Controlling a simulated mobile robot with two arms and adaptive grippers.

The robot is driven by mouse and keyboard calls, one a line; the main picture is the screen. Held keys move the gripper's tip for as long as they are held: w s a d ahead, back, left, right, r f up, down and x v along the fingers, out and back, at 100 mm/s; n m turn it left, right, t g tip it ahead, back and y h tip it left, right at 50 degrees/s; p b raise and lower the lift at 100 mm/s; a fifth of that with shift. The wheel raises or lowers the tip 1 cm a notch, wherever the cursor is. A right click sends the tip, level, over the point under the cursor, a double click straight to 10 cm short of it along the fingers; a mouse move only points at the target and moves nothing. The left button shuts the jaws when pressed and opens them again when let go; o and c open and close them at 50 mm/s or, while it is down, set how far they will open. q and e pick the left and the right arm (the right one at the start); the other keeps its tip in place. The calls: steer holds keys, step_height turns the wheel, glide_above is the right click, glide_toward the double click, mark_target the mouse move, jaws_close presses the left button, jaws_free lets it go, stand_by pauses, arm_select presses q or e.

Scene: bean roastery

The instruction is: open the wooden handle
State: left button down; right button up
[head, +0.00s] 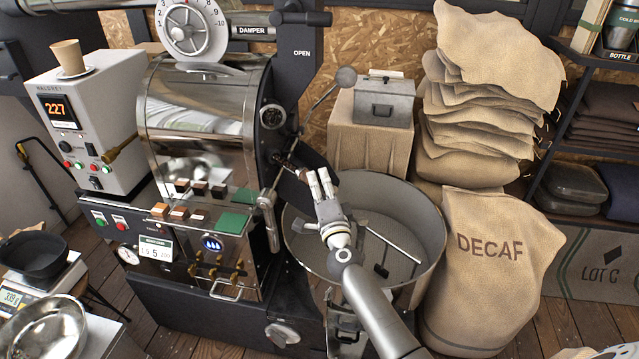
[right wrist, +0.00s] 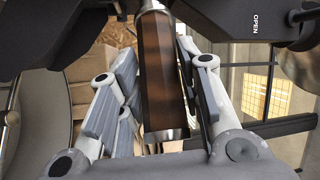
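The wooden handle (right wrist: 160,75) is a dark brown grip with metal ends. In the right wrist view it runs lengthwise between the two fingers of my right gripper (right wrist: 160,90). The finger pads lie along both sides of it, and I cannot tell whether they touch it. In the head view my right gripper (head: 320,180) reaches up from below to the roaster's front face, beside the rim of the round bin. There the handle is small, dark and hard to make out at the fingertips. My left gripper is not in view.
The chrome roaster (head: 195,120) stands left of my right gripper. A round metal bin (head: 420,262) lies beneath my arm. A ball-ended lever (head: 346,78) rises above the gripper. A DECAF sack (head: 490,290) and stacked sacks stand to the right.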

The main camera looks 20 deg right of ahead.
steer(key=shift+o, duration=1.1)
steer(key=v, duration=1.2)
steer(key=shift+c, duration=0.4)
